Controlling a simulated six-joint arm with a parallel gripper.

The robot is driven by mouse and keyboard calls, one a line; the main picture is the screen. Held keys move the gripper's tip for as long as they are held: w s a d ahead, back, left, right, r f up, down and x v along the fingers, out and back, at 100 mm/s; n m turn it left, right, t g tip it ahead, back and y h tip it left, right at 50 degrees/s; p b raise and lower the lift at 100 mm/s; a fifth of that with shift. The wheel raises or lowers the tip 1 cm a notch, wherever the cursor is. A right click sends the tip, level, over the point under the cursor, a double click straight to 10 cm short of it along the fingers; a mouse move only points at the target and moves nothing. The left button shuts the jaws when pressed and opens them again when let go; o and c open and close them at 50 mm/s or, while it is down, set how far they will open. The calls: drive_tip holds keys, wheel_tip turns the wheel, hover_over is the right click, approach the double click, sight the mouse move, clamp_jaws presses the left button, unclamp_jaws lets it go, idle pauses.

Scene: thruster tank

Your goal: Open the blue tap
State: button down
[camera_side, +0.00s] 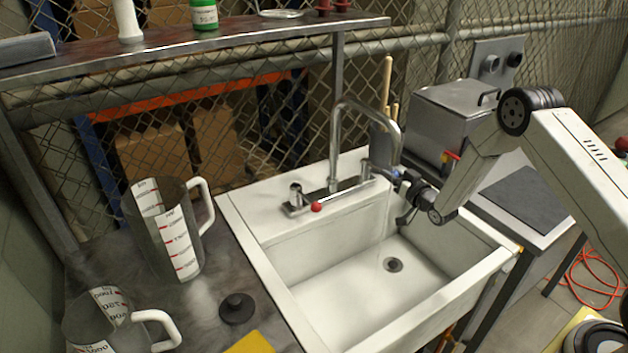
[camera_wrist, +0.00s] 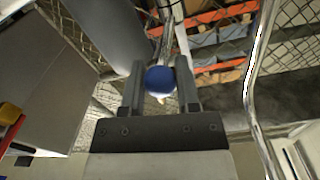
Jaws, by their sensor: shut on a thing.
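The blue tap has a round blue knob (camera_wrist: 160,79), seen between the two fingers of my gripper (camera_wrist: 159,72) in the wrist view. My gripper is shut on this knob. In the side view my gripper (camera_side: 404,186) is at the right end of the faucet base, and a bit of the blue knob (camera_side: 396,172) shows at its tip. The chrome faucet (camera_side: 336,140) arches over the white sink (camera_side: 300,235). A faint pale streak runs below the spout toward the drain (camera_side: 393,265); it looks like a thin stream of water.
The red tap knob (camera_side: 316,207) is at the left of the faucet base. Measuring jugs (camera_side: 165,230) and a black plug (camera_side: 236,308) stand on the left counter. A metal box (camera_side: 455,115) is behind my arm. A shelf (camera_side: 200,48) crosses above, before a chain-link fence.

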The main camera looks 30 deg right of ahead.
drive_tip(key=w+d+n+g+y, duration=0.3)
drive_tip(key=d+n+y, duration=0.2)
drive_tip(key=y, duration=0.6)
drive_tip(key=shift+d+n, duration=0.2)
drive_tip(key=shift+n, duration=1)
drive_tip(key=shift+w+g, duration=0.1)
drive_tip(key=shift+g, duration=0.2)
drive_tip(key=shift+c, duration=1.7)
unclamp_jaws()
drive_tip(key=shift+d, duration=0.1)
